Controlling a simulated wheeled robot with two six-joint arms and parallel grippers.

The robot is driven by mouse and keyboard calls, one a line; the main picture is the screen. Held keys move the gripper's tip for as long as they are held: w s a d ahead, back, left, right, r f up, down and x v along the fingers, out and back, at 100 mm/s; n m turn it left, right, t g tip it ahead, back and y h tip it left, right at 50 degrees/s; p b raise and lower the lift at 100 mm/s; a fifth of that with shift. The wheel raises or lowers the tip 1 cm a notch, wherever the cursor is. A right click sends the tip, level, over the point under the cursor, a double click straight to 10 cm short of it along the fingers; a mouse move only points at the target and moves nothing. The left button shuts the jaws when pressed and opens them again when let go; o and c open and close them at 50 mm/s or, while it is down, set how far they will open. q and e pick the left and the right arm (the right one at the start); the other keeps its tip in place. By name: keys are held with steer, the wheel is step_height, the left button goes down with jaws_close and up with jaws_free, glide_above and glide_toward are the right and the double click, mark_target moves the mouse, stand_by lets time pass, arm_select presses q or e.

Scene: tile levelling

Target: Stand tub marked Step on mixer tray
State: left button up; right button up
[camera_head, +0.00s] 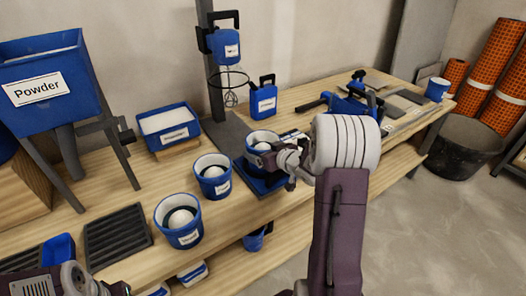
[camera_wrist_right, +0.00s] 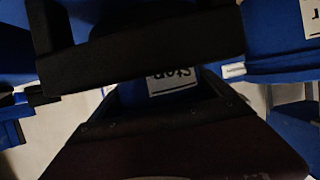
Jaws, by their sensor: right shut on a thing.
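My right gripper (camera_head: 275,157) is shut on the rim side of a blue tub (camera_head: 261,138) with pale contents. The tub looks upright, directly over the blue mixer tray (camera_head: 258,184); I cannot tell whether its base touches the tray. In the right wrist view, a white label (camera_wrist_right: 173,81) shows upside down and reads like "Step"; dark gripper parts fill much of that view. My left gripper (camera_head: 92,288) is at the bottom left edge, partly cut off, and its jaws are not clear.
Two similar blue tubs stand on the bench to the left, one nearer the tray (camera_head: 212,177) and one further front (camera_head: 180,220). The mixer's whisk (camera_head: 231,96) hangs behind the held tub. A blue canister (camera_head: 263,101) stands behind. A Powder hopper (camera_head: 45,80) is far left.

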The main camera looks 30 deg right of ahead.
steer(key=o, duration=1.8)
steer(key=shift+r, duration=0.2)
steer(key=shift+s+r+p, duration=0.15)
steer(key=shift+s+p, duration=0.15)
steer(key=shift+s, duration=0.05)
steer(key=p+v, duration=0.2)
steer(key=v, duration=0.8)
steer(key=shift+s+p, duration=0.3)
steer(key=shift+p, duration=0.1)
steer(key=shift+s+r, duration=0.15)
steer(key=shift+s, duration=0.2)
